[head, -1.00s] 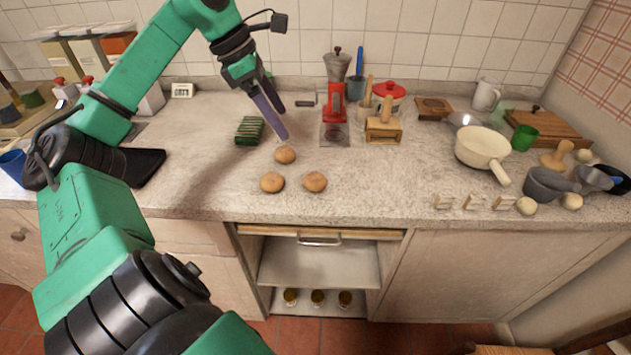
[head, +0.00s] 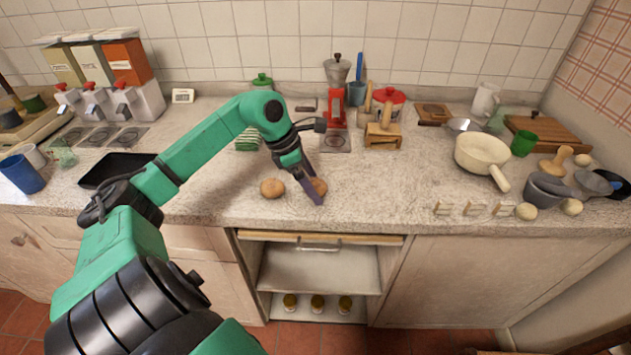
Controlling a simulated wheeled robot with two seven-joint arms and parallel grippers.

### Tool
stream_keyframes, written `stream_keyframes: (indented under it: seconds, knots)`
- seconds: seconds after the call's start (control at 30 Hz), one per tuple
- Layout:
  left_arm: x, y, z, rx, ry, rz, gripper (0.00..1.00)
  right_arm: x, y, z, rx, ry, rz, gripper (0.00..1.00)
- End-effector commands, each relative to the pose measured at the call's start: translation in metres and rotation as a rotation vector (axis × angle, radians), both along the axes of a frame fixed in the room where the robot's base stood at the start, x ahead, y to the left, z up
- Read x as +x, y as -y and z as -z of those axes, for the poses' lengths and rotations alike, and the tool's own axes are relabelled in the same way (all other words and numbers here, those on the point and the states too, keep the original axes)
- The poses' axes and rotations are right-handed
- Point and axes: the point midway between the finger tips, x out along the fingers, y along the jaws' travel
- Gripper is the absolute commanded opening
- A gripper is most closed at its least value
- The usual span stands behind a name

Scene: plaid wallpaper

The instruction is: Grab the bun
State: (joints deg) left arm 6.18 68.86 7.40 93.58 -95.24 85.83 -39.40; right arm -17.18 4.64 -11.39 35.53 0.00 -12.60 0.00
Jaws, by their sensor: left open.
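Three round brown buns were on the counter, and two show now. The left bun (head: 272,187) lies free on the counter. The right bun (head: 319,186) is partly covered by my left gripper (head: 314,192), which points down at it. One purple finger crosses the near left side of this bun; the other finger is mostly hidden. The gripper is open, and I cannot tell whether it touches the bun. The back bun is hidden behind my left arm and gripper. My right gripper is not in view.
A green ribbed rack (head: 246,140) stands behind my arm. A red coffee grinder (head: 337,108) and wooden holder (head: 383,136) stand behind the buns. A cream pan (head: 482,153) is at right. Counter right of the buns is clear.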

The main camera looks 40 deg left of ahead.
Motion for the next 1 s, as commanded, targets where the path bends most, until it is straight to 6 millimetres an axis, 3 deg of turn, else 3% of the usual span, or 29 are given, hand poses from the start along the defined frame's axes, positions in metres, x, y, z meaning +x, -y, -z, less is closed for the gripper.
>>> stream_keyframes:
  seconds: [0.17,0.3,0.4,0.77,0.87,1.0]
  knots:
    - [0.0,0.0,0.001,0.001,0.001,0.0,1.0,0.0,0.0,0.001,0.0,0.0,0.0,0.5]
    - [0.0,0.0,0.001,0.001,0.001,0.0,0.46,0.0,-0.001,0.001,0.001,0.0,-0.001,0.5]
    - [0.0,0.0,0.001,0.001,0.001,0.0,0.14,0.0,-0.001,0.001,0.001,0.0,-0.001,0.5]
    - [0.001,0.0,-0.008,0.0,0.003,0.0,0.14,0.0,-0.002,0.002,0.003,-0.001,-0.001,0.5]
    - [0.001,-0.001,-0.024,0.004,0.006,0.0,0.14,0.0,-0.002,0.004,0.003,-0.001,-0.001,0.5]
    - [0.001,-0.002,-0.071,0.004,0.01,-0.002,0.14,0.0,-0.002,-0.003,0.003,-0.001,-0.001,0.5]
